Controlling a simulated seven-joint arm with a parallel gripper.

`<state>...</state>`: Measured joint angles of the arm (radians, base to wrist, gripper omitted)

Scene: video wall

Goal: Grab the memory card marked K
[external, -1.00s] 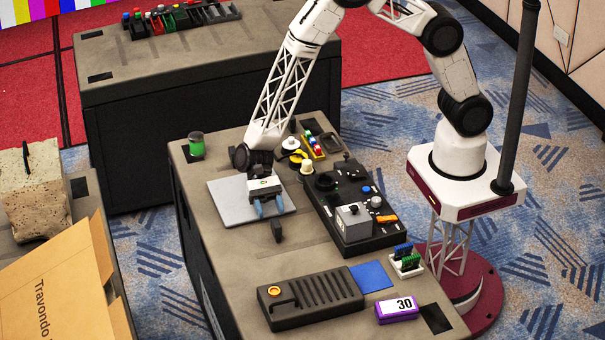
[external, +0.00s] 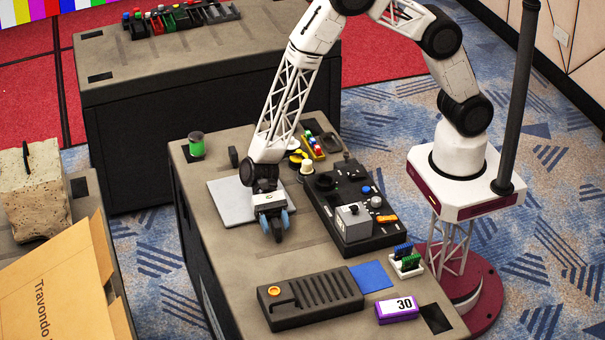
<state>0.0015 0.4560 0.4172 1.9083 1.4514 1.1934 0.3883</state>
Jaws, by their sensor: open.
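My gripper (external: 275,224) points down over the front edge of the grey plate, its blue-grey fingers apart. A small dark upright piece (external: 278,236) shows at the fingers, partly hidden; I cannot tell whether they touch it. No letter K is legible. Small blue and green card-like pieces (external: 406,254) stand in a white holder (external: 408,271) right of the gripper. I cannot tell which piece is the card marked K.
The grey plate (external: 222,200) lies flat under the arm. A black control panel (external: 365,240) stands close on the right. A black slotted box (external: 312,298), blue square (external: 371,277) and purple block marked 30 (external: 397,310) lie in front.

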